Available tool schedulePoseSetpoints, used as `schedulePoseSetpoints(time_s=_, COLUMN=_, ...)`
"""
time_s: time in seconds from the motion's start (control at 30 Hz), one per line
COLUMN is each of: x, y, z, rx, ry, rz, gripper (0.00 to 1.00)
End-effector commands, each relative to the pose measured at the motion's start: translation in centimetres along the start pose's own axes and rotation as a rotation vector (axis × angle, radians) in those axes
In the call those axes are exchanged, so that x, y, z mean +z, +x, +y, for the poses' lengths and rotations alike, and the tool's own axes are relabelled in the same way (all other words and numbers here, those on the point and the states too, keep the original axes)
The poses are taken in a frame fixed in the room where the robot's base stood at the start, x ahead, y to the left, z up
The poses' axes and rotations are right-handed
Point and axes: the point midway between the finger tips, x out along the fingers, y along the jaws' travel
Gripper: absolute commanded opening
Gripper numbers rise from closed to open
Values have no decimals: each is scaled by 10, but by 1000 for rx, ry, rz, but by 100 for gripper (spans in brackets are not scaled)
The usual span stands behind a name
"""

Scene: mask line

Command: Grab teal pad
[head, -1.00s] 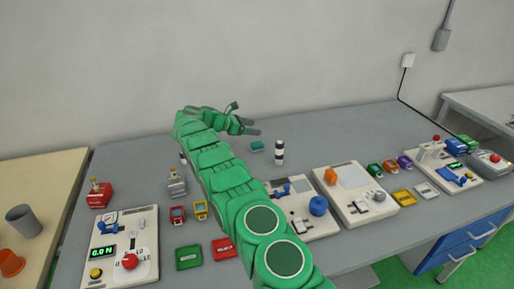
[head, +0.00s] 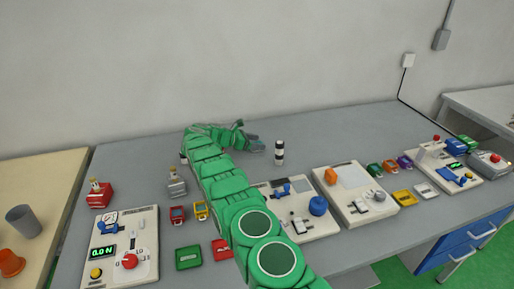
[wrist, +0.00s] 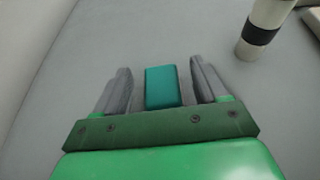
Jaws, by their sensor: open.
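The teal pad (wrist: 163,86) is a small block lying on the grey table. In the wrist view it sits between the two grey fingers of my gripper (wrist: 162,88), with a gap on each side. The gripper is open and holds nothing. In the head view my gripper (head: 254,143) is low over the back of the table, and the pad is hidden behind it.
A white bottle with a black band (wrist: 262,30) stands just right of the gripper; it also shows in the head view (head: 279,152). White device panels (head: 355,190) stand nearer the front. The wall is behind. Free table lies left of the gripper.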

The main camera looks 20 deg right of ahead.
Motion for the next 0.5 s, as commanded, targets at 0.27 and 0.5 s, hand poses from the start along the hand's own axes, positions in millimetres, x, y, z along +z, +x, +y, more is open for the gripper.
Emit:
schedulePoseSetpoints(time_s=0.27, x=0, y=8, z=0, rx=1, ry=-1, rz=0, gripper=72)
schedulePoseSetpoints(time_s=0.5, x=0, y=8, z=0, rx=1, ry=-1, rz=0, gripper=43)
